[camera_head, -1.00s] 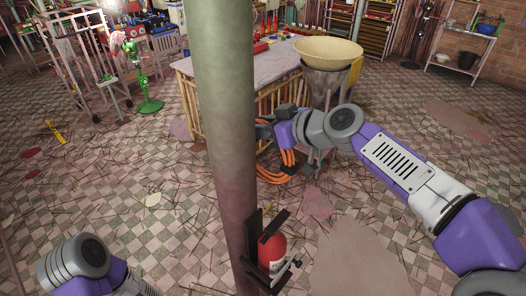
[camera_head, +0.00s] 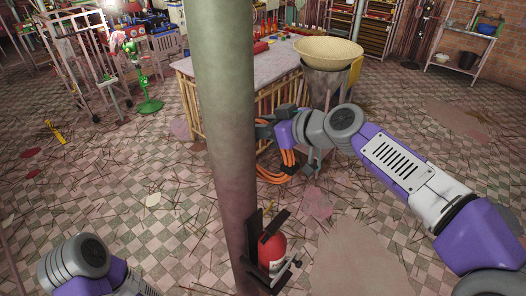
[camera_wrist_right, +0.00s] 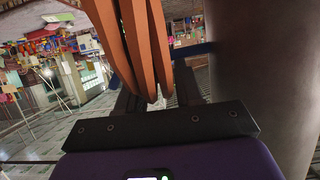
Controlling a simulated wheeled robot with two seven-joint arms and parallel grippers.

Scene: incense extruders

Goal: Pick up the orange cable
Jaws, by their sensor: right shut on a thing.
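The orange cable (camera_head: 287,163) is a coil of several thick loops in the head view. It hangs under my right gripper (camera_head: 264,130), close beside the table's front legs, and its lower loops are near the floor. In the right wrist view the cable (camera_wrist_right: 148,45) runs as upright orange strands between the dark fingers of my right gripper (camera_wrist_right: 160,88), which is shut on it. The pillar hides part of the scene left of the gripper. My left arm shows at the bottom left of the head view, but its gripper is not seen.
A thick grey-green pillar (camera_head: 224,110) stands beside my right gripper. A red fire extinguisher (camera_head: 271,252) in a black holder is low on it. The littered checkered floor is otherwise mostly open.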

